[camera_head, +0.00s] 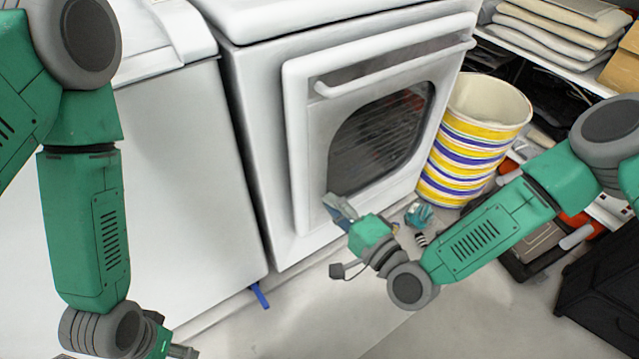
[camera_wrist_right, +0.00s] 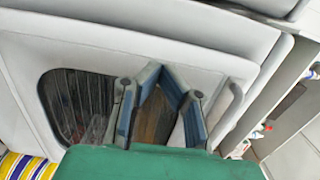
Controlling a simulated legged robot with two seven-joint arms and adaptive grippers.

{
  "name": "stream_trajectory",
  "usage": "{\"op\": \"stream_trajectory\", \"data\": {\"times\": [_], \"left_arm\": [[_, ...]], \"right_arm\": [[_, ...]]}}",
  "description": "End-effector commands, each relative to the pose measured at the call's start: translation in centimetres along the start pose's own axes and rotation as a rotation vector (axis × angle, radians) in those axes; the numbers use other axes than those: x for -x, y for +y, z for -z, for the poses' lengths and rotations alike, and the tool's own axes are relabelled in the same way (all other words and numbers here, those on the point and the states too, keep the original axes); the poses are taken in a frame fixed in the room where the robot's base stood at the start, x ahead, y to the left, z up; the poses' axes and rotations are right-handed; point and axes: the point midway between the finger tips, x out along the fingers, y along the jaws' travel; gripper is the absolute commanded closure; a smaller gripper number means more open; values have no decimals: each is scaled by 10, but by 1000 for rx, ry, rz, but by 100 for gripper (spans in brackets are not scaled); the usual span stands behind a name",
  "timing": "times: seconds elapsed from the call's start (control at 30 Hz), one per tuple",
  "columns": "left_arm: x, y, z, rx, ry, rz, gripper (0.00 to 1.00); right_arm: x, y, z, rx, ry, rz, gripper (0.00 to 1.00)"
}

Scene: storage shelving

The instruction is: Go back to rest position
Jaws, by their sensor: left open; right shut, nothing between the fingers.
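My right gripper (camera_head: 338,207) is in front of the lower part of the white oven door (camera_head: 304,150). It is shut with nothing between its fingers. Its blue-padded fingers also show in the right wrist view (camera_wrist_right: 157,85), with the oven door and its dark window (camera_wrist_right: 75,105) behind them. I cannot tell whether the fingertips touch the door. My left gripper (camera_head: 180,351) is at the bottom left edge of the head view, low in front of the white appliance. It is open, and partly cut off by the frame.
The oven door is closed, with a bar handle (camera_head: 395,68) along its top. A white chest-like appliance (camera_head: 185,170) stands to its left. A striped bin (camera_head: 470,140) stands right of the oven. A black box (camera_head: 605,275) is at the lower right. The floor (camera_head: 300,315) is mostly clear.

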Motion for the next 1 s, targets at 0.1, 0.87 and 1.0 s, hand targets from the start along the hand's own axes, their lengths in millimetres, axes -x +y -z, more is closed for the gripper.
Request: {"op": "stream_trajectory", "data": {"times": [0.1, 0.87, 1.0], "left_arm": [[2, 0, 0, -1, 0, -1, 30], [66, 0, 4, -1, 0, -1, 30], [74, 0, 4, -2, 0, -1, 30]], "right_arm": [[10, 0, 2, -4, 2, 2, 100], [274, 78, 4, 656, -526, -1109, 100], [337, 63, 28, 732, -622, -1316, 100]]}}
